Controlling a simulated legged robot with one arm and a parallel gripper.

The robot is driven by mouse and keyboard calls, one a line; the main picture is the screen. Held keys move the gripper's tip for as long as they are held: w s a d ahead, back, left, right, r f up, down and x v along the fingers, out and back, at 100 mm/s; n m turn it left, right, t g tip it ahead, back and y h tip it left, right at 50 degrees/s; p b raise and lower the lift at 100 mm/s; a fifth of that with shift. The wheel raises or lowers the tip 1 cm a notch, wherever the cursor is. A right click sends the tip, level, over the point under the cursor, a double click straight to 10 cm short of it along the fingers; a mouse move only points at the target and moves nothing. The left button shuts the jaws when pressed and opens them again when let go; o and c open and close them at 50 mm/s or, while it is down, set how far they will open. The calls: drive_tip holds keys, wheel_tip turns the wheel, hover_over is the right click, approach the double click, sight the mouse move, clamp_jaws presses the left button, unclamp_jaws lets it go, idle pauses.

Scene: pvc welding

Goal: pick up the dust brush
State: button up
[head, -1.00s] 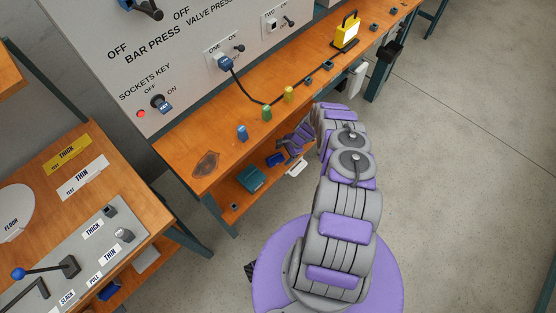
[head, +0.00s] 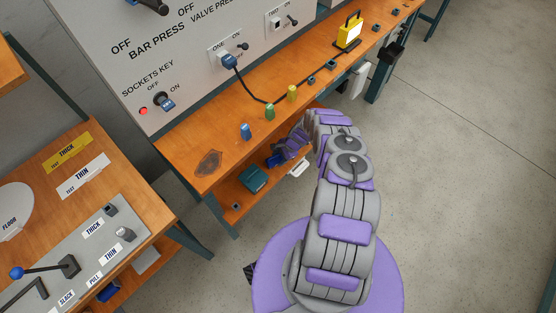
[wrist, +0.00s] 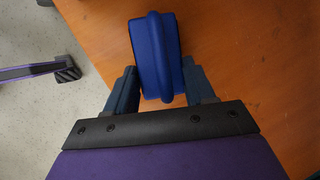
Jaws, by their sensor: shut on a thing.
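The dust brush appears as a blue block with a raised rounded handle (wrist: 157,55) in the wrist view, over the orange wooden shelf. My gripper (wrist: 162,88) has its two dark fingers on either side of the blue brush and is shut on it. In the head view my gripper (head: 283,156) reaches to the lower shelf under the bench, and the brush (head: 273,161) shows only in part beside it. The bristles are hidden, and I cannot tell whether the brush touches the shelf.
A teal box (head: 253,179) and a white item (head: 299,168) are near the gripper on the lower shelf (head: 222,196). The bench top (head: 190,155) overhangs this shelf. Blue, green and yellow pieces stand on the bench. Grey floor (head: 450,200) is clear at right.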

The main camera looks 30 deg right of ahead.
sight(275, 160)
drive_tip(key=shift+a+r, duration=0.1)
drive_tip(key=shift+a, duration=0.4)
drive_tip(key=shift+c, duration=1.7)
drive_tip(key=shift+s+d, duration=0.1)
drive_tip(key=shift+d, duration=0.65)
drive_tip(key=shift+c, duration=0.6)
drive_tip(key=shift+r, duration=0.3)
drive_tip(key=r, duration=0.1)
drive_tip(key=r+p, duration=0.2)
drive_tip(key=shift+s+a+r, duration=0.1)
drive_tip(key=shift+s+a, duration=0.2)
drive_tip(key=shift+a, duration=0.05)
drive_tip(key=s+d+r+p, duration=0.1)
drive_tip(key=s+p, duration=0.4)
drive_tip(key=s, duration=0.8)
drive_tip(key=shift+s+d, duration=0.15)
drive_tip(key=shift+s, duration=0.95)
